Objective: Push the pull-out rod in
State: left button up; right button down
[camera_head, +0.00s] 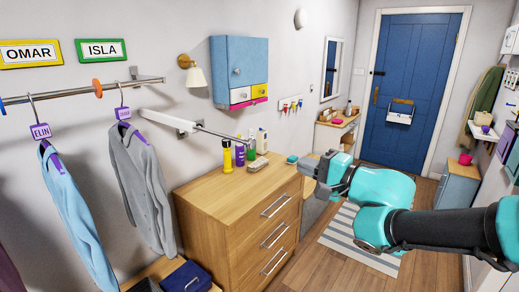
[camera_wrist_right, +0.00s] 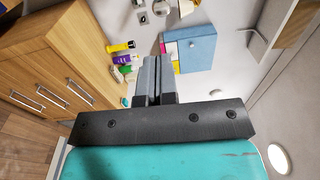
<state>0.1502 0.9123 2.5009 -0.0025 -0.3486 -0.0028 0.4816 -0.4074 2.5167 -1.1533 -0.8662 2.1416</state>
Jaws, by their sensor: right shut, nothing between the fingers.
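The pull-out rod (camera_head: 219,134) is a thin metal rod sticking out from a white wall bracket (camera_head: 168,122) above the dresser. It reaches right, its end near the bottles. My right gripper (camera_head: 312,165) is to the right of the rod's end, apart from it, near the dresser's far right corner. In the right wrist view my right gripper (camera_wrist_right: 152,72) has its grey fingers together with nothing between them. I cannot make out the rod in that view. My left gripper is in neither view.
A wooden dresser (camera_head: 228,194) stands below the rod, with a yellow bottle (camera_head: 227,157) and other bottles on top. A blue wall cabinet (camera_head: 240,62) hangs above. Left, a grey cardigan (camera_head: 142,180) hangs from a rail. Floor by the striped rug (camera_head: 340,240) is clear.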

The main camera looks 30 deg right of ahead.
aim_at(253, 146)
jog(key=shift+w, duration=0.15)
jog(key=x, duration=1.3)
jog(key=shift+w+a, duration=0.15)
jog(key=shift+w, duration=0.2)
jog(key=shift+w, duration=0.1)
